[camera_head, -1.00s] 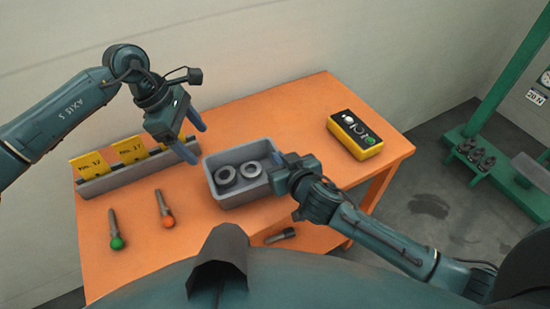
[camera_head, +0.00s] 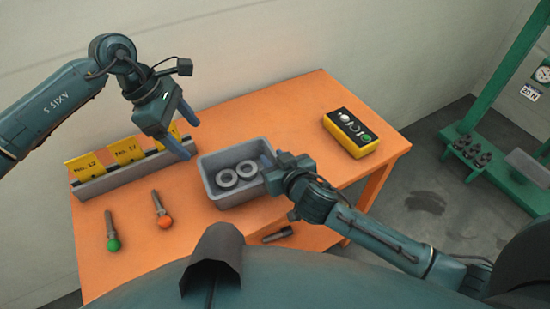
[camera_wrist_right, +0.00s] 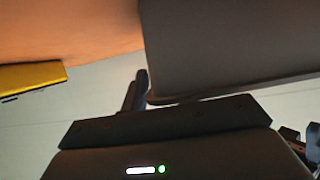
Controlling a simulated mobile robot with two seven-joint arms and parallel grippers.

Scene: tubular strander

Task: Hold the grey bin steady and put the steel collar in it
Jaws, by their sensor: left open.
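The grey bin (camera_head: 211,195) stands on the orange table, and its wall fills the upper right of the right wrist view (camera_wrist_right: 235,45). Two steel collars, a left one (camera_head: 218,180) and a right one (camera_head: 238,167), lie side by side inside it; I cannot tell which the task means. My left gripper (camera_head: 188,139) is open and empty, above the table to the left of the bin. My right gripper (camera_head: 269,170) is at the bin's right wall and appears shut on its rim. Its fingers are partly hidden; one shows in the right wrist view.
A grey rack with yellow tags (camera_head: 110,181) stands left of the bin. A green-knobbed pin (camera_head: 112,232) and an orange-knobbed pin (camera_head: 159,210) lie in front of it. A yellow control box (camera_head: 350,134) sits right.

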